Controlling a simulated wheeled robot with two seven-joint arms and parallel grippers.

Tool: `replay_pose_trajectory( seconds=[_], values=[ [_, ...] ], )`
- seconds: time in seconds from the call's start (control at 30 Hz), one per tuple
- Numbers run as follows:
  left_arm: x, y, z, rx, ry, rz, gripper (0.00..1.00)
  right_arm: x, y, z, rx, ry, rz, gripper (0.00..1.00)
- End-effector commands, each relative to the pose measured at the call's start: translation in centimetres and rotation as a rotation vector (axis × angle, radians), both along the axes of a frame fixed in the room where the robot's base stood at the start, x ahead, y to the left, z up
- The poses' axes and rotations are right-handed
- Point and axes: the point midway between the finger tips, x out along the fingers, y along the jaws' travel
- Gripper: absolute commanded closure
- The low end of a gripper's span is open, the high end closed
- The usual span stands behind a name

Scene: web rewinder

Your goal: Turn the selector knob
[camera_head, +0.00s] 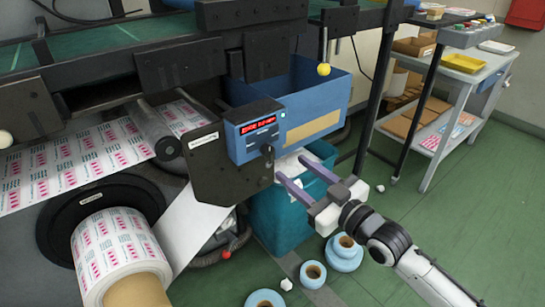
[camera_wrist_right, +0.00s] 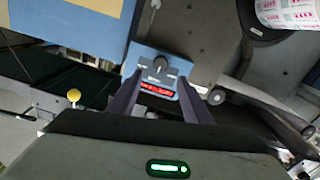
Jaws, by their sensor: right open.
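The selector knob (camera_head: 267,151) is a small black knob on the front of a blue control box (camera_head: 243,143) with a red lit display. In the right wrist view the knob (camera_wrist_right: 160,66) lies ahead, between the two fingertips as seen from there. My right gripper (camera_head: 290,168) is open and empty, its purple-grey fingers pointing at the box from the lower right. In the right wrist view its fingers (camera_wrist_right: 161,82) flank the box's panel (camera_wrist_right: 155,78). I cannot see contact with the knob. My left gripper is not in view.
A dark machine plate (camera_head: 225,180) stands left of the box, with a printed web and roll (camera_head: 115,250) further left. A blue bin (camera_head: 325,95) is behind, and a teal bin (camera_head: 280,215) below. Blue-rimmed rolls (camera_head: 344,252) lie on the green floor. A trolley (camera_head: 460,75) stands right.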

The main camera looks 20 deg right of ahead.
Motion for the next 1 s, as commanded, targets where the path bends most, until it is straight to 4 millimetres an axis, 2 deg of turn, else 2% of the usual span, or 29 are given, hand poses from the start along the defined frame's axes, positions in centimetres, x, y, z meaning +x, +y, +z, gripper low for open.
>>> replay_pose_trajectory(
  seconds=[0.3,0.5,0.87,0.9,1.0],
  values=[
    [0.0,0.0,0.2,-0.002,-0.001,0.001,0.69,5.4,2.0,0.1,0.003,0.002,-0.001,0.55],
    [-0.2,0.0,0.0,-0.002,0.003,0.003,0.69,7.7,2.8,0.0,0.001,0.003,-0.002,0.55],
    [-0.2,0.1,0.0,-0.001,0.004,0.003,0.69,8.4,3.1,-0.1,0.001,0.004,-0.001,0.55],
    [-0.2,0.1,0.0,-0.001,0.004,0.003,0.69,8.3,3.1,-0.1,0.001,0.004,-0.001,0.57],
    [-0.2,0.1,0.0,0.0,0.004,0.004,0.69,8.3,3.1,-0.1,0.001,0.004,-0.001,0.74]
  ],
)
